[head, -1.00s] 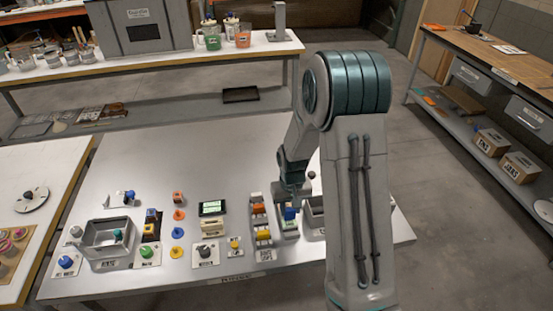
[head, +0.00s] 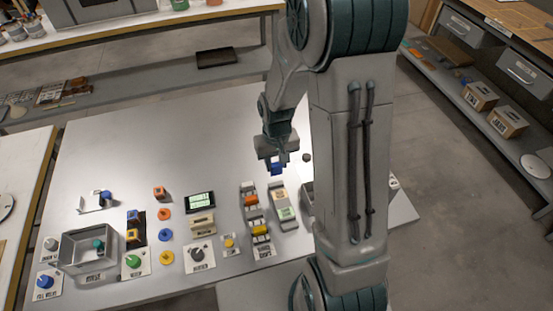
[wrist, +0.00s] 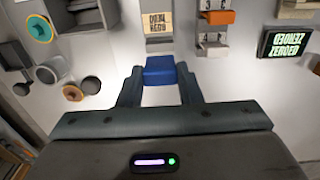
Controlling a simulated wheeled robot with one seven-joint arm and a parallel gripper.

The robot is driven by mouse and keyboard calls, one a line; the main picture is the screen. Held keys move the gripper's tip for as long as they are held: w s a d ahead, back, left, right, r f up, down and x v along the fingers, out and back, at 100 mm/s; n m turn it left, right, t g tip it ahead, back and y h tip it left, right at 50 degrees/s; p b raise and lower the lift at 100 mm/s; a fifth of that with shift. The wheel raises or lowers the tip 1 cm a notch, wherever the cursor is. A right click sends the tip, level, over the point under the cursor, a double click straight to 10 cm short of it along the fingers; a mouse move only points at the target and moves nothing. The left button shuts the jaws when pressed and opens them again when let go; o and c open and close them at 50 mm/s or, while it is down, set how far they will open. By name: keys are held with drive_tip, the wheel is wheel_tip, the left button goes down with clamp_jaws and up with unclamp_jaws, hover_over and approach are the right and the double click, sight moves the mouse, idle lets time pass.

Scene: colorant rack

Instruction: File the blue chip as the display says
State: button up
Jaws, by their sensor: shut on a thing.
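The blue chip (head: 277,168) is a small blue block. My gripper (head: 277,157) is shut on it and holds it in the air beyond the far end of the reader strip (head: 280,191). In the wrist view the blue chip (wrist: 160,71) sits between the two fingertips, clear of the strip's labelled end (wrist: 158,22). The black display (head: 200,201) stands left of the strips, with small lit text; in the wrist view the display (wrist: 285,43) is turned over and seems to read "ZEROED". The rack (head: 248,188) beside the strip holds an orange chip (head: 251,200) and a yellow chip (head: 260,229).
A grey bin (head: 66,262) with a teal item stands at the left, near knobs and coloured discs. A dark knob plate (head: 198,257) and a yellow button (head: 229,243) are in front.

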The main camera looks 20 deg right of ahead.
sight(277, 168)
drive_tip(key=shift+s, duration=0.15)
idle(0.3)
drive_tip(key=shift+f+b, duration=0.35)
drive_tip(key=shift+b, duration=0.15)
drive_tip(key=shift+f+b, duration=2.1)
drive_tip(key=shift+f, duration=0.25)
drive_tip(key=shift+f+b, duration=0.3)
drive_tip(key=shift+b, duration=0.15)
drive_tip(key=shift+f+b, duration=0.5)
drive_tip(key=shift+f, duration=0.1)
drive_tip(key=shift+f+b, duration=0.4)
drive_tip(key=shift+b, duration=0.05)
